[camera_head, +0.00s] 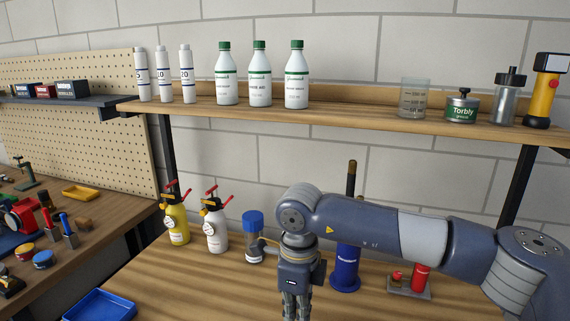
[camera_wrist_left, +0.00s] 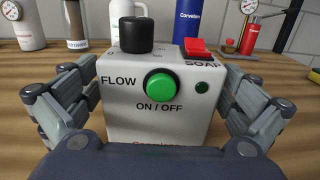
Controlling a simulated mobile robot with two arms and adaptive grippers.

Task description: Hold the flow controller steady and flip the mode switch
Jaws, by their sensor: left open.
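The flow controller (camera_wrist_left: 130,125) is a white box in the left wrist view, with a black knob (camera_wrist_left: 142,35) on top. A large green ON / OFF button (camera_wrist_left: 162,84) and a small dark green light are on its front. A red switch (camera_wrist_left: 198,47) sits at its top right, above the SOAP label. My left gripper (camera_wrist_left: 158,98) is open, with its fingers on both sides of the box; I cannot tell whether they touch it. The controller and left gripper are not in the head view. My right gripper (camera_head: 297,304) points down over the wooden bench, its tips cut off by the frame.
Behind my right arm on the bench stand a blue Corvelon cylinder (camera_head: 345,272), a red canister (camera_head: 420,277), a blue-capped bottle (camera_head: 253,238) and two spray bottles (camera_head: 215,230). A blue tray (camera_head: 100,307) lies at the left front. The shelf (camera_head: 350,117) above holds bottles.

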